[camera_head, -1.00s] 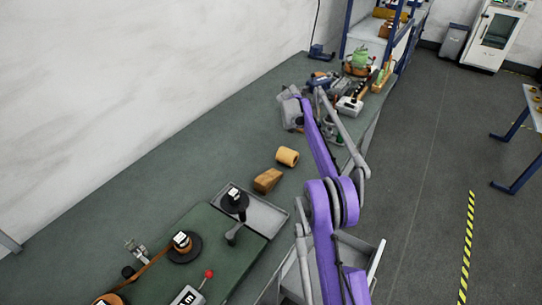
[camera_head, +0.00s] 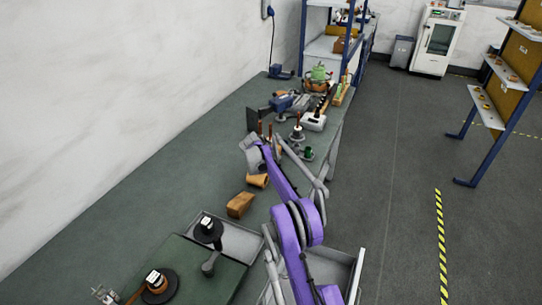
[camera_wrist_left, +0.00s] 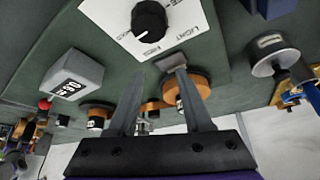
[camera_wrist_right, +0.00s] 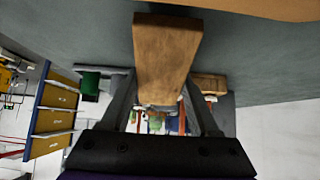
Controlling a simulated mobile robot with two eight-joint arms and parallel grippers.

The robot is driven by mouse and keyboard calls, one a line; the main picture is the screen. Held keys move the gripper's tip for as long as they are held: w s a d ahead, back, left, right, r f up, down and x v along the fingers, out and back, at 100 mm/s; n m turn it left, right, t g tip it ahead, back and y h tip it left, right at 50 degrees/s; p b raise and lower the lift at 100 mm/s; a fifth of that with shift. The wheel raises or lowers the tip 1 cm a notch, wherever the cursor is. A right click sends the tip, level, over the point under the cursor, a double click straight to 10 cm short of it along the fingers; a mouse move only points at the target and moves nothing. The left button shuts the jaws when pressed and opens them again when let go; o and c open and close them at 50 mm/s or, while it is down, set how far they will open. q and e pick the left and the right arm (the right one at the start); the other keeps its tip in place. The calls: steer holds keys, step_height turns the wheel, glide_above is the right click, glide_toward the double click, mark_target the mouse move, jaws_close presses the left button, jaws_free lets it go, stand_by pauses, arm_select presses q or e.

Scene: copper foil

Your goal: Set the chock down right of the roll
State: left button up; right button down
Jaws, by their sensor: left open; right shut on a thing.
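My right gripper (camera_wrist_right: 160,85) is shut on a brown wooden chock (camera_wrist_right: 165,55), which fills the space between its fingers. In the head view the right gripper (camera_head: 254,152) is just beyond the copper-coloured roll (camera_head: 258,181), and the held chock is hidden there. A second brown wedge block (camera_head: 240,205) lies on the near side of the roll. In the right wrist view an orange-brown curved surface, probably the roll (camera_wrist_right: 265,8), is close beside the held chock; I cannot tell whether they touch. My left gripper (camera_wrist_left: 158,80) is open and empty above the bench equipment.
The long green bench (camera_head: 150,205) runs along the wall. A metal tray (camera_head: 238,238) and a spool machine (camera_head: 205,270) stand nearer. Tools, including a white box (camera_head: 313,122), crowd the bench beyond the gripper. Bare bench lies left of the roll.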

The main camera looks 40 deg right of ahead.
steer(key=shift+f, duration=0.55)
steer(key=shift+c, duration=0.6)
jaws_free()
steer(key=shift+r, duration=0.1)
steer(key=shift+r, duration=0.35)
steer(key=v, duration=1.2)
steer(key=shift+r+b, duration=0.25)
steer(key=shift+b, duration=0.2)
